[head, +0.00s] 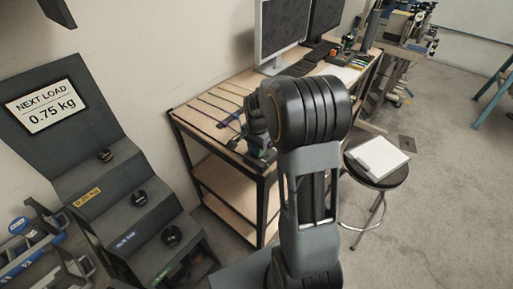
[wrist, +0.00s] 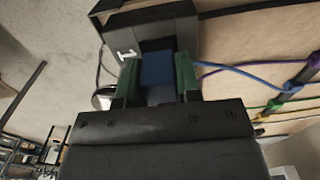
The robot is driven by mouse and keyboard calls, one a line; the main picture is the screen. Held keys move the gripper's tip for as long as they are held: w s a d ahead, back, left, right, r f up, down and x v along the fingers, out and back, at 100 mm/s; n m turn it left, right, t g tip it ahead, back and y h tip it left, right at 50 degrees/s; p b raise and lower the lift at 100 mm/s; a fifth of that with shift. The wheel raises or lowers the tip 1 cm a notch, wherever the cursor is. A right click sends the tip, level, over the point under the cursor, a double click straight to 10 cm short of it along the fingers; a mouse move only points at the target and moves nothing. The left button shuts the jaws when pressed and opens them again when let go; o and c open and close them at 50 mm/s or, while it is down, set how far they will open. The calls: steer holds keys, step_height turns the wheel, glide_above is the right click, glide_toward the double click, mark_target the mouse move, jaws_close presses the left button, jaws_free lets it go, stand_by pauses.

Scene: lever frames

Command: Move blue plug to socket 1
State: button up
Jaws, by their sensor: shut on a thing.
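In the wrist view my gripper (wrist: 157,82) has green finger pads closed on the sides of the blue plug (wrist: 157,68). A dark socket box marked 1 (wrist: 127,54) lies straight beyond the fingers. The far end of the plug is at or close to the box's face; I cannot tell whether it is inside. A blue cable (wrist: 245,75) runs off to the right. In the head view my arm covers much of the bench's front end, and the plug in the jaws cannot be made out.
The wooden bench (head: 232,92) carries several cables and a monitor (head: 282,30). A dark stepped stand (head: 125,190) is at left. A round stool (head: 377,163) stands right of my arm.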

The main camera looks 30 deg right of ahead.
steer(key=shift+f+b, duration=0.35)
steer(key=shift+f, duration=0.1)
stand_by(1.1)
steer(key=o, duration=1)
steer(key=shift+o, duration=0.3)
steer(key=o, duration=0.3)
steer(key=shift+o, duration=0.2)
steer(key=shift+r, duration=0.2)
steer(key=shift+r+p, duration=2.6)
steer(key=shift+r, duration=0.75)
